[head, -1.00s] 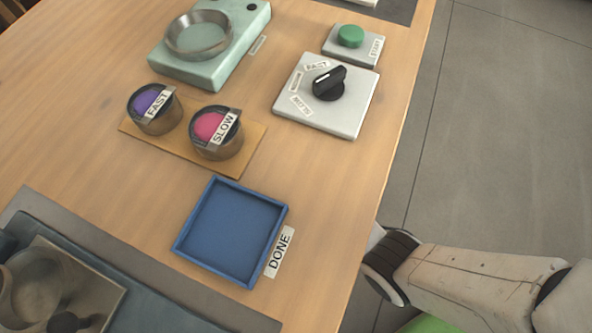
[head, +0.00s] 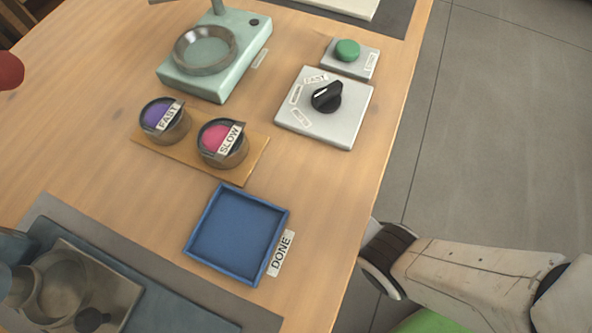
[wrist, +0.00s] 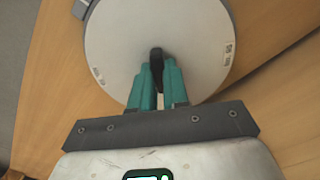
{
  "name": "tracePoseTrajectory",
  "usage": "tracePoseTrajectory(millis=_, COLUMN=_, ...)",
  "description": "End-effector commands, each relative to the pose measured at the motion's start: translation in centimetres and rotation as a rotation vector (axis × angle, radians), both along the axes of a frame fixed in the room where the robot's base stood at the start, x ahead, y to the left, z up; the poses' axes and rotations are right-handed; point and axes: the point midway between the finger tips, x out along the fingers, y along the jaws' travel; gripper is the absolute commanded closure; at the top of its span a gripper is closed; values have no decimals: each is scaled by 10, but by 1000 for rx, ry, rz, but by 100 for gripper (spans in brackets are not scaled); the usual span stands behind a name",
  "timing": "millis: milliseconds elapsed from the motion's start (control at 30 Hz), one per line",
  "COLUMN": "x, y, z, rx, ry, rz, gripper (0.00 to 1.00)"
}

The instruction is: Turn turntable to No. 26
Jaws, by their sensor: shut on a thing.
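The turntable (wrist: 190,28) is a round pale disc on the wooden table in the wrist view. A black upright handle (wrist: 156,55) stands near its middle. My gripper (wrist: 157,72) has its teal fingers closed on either side of this handle. Small printed marks (wrist: 229,53) sit near the disc's right edge, too small to read. A grey piece (wrist: 81,9) stands at the disc's upper left edge. The turntable and my gripper are not in the head view.
Floor lies beyond the table's right edge.

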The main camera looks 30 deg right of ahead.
Motion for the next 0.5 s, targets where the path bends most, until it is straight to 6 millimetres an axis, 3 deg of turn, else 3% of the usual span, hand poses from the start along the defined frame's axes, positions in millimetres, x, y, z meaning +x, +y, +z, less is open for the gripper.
tracePoseTrajectory(millis=500, x=-1, y=0, z=0, rx=1, ry=4, rz=450, gripper=100)
